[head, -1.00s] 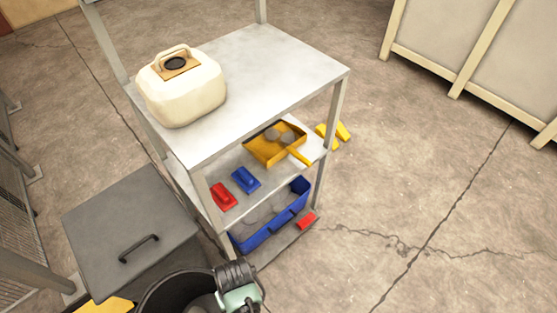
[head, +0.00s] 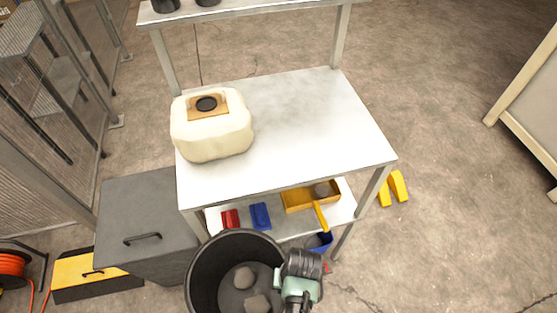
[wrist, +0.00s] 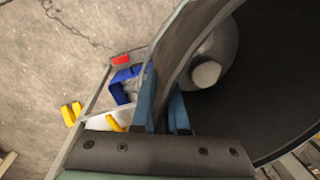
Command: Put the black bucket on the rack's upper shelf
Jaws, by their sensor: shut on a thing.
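The black bucket (head: 200,282) is at the bottom of the head view, in front of the rack. Grey lumps lie inside it. My gripper (head: 303,268) is at the bucket's right rim. In the wrist view the blue fingers (wrist: 164,112) are shut on the bucket wall, with the bucket (wrist: 265,95) filling the right side. The rack's upper shelf (head: 310,120) is a pale flat board beyond the bucket. A cream canister (head: 212,130) stands on its left part; the middle and right are bare.
A grey chest (head: 135,240) stands left of the rack. Yellow blocks (head: 393,189) lie on the floor at right. A higher ledge (head: 245,12) carries dark items.

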